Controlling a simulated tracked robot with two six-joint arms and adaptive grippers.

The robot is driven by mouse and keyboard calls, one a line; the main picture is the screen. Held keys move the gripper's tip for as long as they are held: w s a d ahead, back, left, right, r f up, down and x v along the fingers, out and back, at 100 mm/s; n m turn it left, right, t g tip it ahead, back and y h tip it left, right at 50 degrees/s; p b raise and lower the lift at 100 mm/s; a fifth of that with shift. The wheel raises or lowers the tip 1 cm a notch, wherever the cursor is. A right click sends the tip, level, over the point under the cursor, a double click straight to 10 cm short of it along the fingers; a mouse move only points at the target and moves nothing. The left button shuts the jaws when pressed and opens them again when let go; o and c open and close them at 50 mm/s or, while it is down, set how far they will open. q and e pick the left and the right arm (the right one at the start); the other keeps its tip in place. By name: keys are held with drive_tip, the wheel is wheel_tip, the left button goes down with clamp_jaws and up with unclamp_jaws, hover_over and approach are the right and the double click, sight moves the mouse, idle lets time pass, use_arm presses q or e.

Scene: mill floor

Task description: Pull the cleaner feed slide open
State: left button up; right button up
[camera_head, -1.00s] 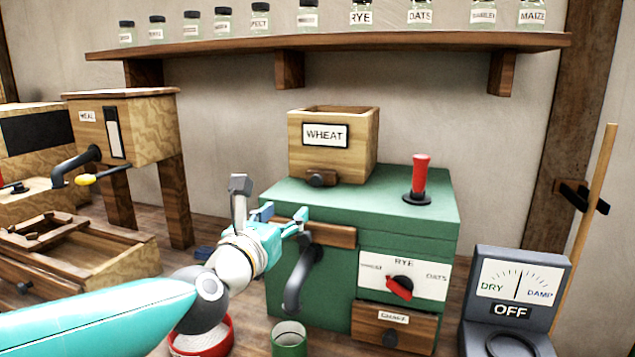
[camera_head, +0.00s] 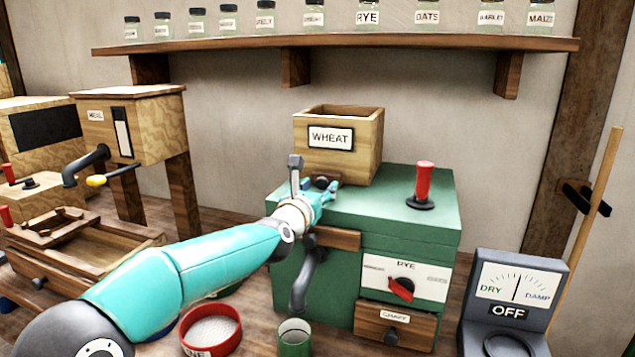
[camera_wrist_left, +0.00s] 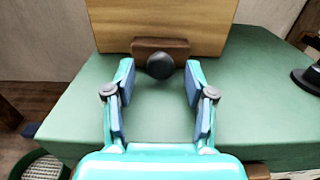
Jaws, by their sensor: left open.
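The cleaner is a green box (camera_head: 400,228) with a wooden hopper marked WHEAT (camera_head: 362,150) on top. The feed slide is a small dark wooden piece with a round black knob at the foot of the hopper's front. In the left wrist view the slide (camera_wrist_left: 181,46) and its knob (camera_wrist_left: 160,65) show clearly, lying against the hopper. My left gripper (camera_head: 329,190) is open, low over the green top in front of the hopper. In the left wrist view its fingers (camera_wrist_left: 158,80) stand on either side of the knob's line, their tips just short of it. My right gripper is not in view.
A red lever (camera_head: 425,180) stands on the green top to the right. A dark spout (camera_head: 305,270) hangs at the front above a green cup (camera_head: 294,338). A red bowl (camera_head: 236,338) sits on the bench. A grey damp meter (camera_head: 515,295) stands at the right.

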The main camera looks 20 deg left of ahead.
use_arm(q)
drive_tip(key=shift+w, duration=0.25)
clamp_jaws()
